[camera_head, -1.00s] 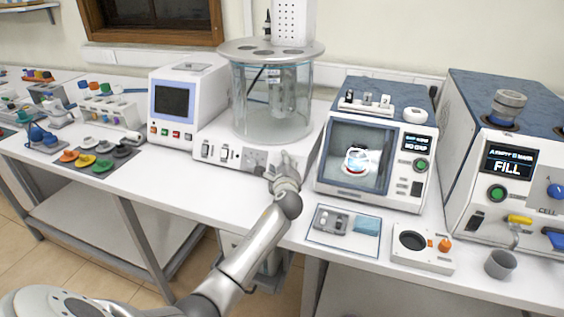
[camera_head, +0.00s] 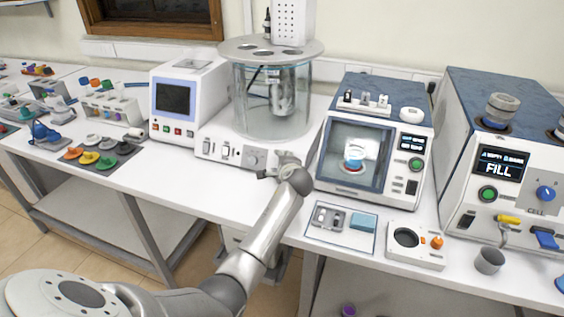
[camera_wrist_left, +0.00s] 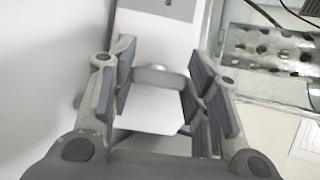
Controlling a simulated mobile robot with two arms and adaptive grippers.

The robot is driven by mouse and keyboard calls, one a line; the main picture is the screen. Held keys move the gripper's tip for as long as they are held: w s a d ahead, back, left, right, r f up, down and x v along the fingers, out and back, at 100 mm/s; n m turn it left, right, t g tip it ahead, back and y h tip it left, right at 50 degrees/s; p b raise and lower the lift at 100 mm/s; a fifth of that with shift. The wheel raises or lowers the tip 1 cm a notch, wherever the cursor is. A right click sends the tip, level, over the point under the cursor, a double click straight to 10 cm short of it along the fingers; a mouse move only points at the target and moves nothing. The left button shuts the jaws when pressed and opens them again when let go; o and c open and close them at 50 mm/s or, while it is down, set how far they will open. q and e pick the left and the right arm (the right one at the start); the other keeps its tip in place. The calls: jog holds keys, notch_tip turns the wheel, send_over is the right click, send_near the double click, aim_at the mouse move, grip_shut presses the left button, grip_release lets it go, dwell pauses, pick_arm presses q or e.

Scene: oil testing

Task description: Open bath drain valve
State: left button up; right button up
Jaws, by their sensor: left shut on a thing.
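The bath is a clear glass cylinder (camera_head: 272,105) with a grey lid, standing on a white base unit (camera_head: 206,150) in the head view. My left gripper (camera_head: 283,163) is at the front right of this base, partly hidden behind my own wrist. In the left wrist view, the two fingers of my left gripper (camera_wrist_left: 163,78) sit on either side of a small grey bar, which looks like the drain valve handle (camera_wrist_left: 158,77), and are shut on it. The handle is hidden in the head view. My right gripper is not in view.
A white device with a glass window (camera_head: 355,150) stands close to the right of my gripper. A tray (camera_head: 341,228) and a small white unit (camera_head: 417,245) lie in front of it. A screen unit (camera_head: 182,105) stands left of the bath. The bench front left of my arm is clear.

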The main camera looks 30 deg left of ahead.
pick_arm(q)
jog(key=shift+f, duration=0.1)
dwell(0.3)
jog(key=o, duration=1)
jog(key=shift+o, duration=0.2)
jog(key=v, duration=1.2)
